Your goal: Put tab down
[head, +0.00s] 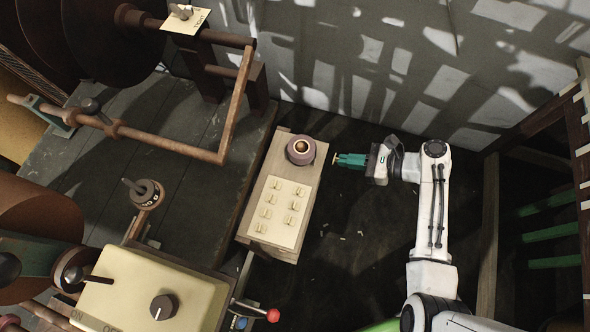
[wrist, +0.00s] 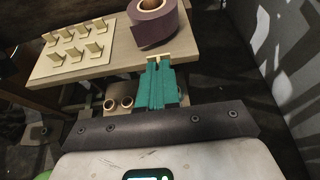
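My gripper (head: 343,160) has green fingers, which are close together. A small cream tab (head: 335,158) shows at their tips, and in the wrist view the tab (wrist: 158,59) is pinched between them. The gripper is just right of the wooden stand (head: 247,222), near its far end. A purple-brown tape roll (head: 301,149) lies flat there, left of the fingers and apart from them. Several cream tabs (head: 267,214) stand in two rows on a pale sheet (head: 280,236) on the stand; they also show in the wrist view (wrist: 92,50).
A cream control box (head: 130,291) with a dark knob is at the lower left. A rust-coloured bar frame (head: 160,141) and a large dark reel (head: 95,40) are at the upper left. A wall (head: 370,70) is behind.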

